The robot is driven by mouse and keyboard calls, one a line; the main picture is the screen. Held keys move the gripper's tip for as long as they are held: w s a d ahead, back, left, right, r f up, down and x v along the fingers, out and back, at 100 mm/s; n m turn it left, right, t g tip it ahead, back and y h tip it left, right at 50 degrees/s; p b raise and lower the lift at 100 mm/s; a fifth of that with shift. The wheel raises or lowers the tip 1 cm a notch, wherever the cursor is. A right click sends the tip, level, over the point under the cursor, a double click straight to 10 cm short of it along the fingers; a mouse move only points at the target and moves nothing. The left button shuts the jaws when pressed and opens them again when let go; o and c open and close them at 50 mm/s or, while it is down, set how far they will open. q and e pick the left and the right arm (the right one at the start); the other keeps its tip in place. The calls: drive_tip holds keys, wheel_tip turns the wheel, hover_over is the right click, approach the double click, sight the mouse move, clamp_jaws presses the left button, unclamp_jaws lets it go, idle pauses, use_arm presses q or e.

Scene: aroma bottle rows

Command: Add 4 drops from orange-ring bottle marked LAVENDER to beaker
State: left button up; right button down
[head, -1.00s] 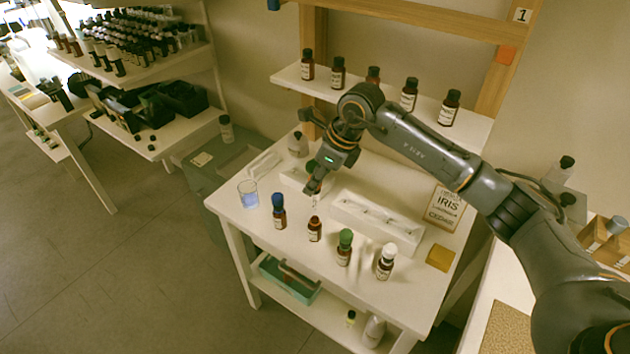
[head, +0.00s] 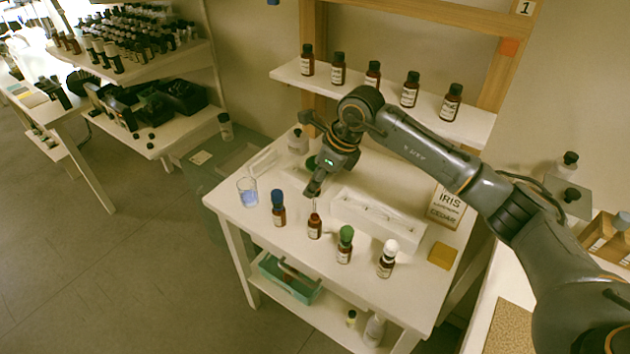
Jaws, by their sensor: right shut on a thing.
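The glass beaker (head: 247,192) with blue liquid stands at the table's left edge. An uncapped amber bottle (head: 315,228) stands between a blue-topped bottle (head: 278,210) and a green-topped bottle (head: 345,245). A white-topped bottle (head: 387,260) is at the right end of this row. The labels and any ring colours are too small to tell. My right gripper (head: 314,190) is shut on a dropper (head: 315,205), mostly hidden by the fingers. Its thin glass tube points down at the uncapped bottle's mouth; I cannot tell how far inside it is. My left gripper is out of view.
A white holder (head: 375,222) lies behind the row. A sign (head: 446,205) reading IRIS and CEDAR, its middle line unclear, stands at the right near a yellow block (head: 441,256). A shelf (head: 286,72) with several dark-capped bottles is above. The table's front left is clear.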

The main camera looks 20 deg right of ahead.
sight(315, 210)
drive_tip(key=shift+f, duration=0.1)
idle(0.3)
drive_tip(key=shift+f+b, duration=3.25)
drive_tip(key=shift+f, duration=0.6)
drive_tip(key=c, duration=1.7)
unclamp_jaws()
drive_tip(key=shift+r, duration=0.15)
drive_tip(key=shift+r+p, duration=2.45)
drive_tip(key=shift+r, duration=1.8)
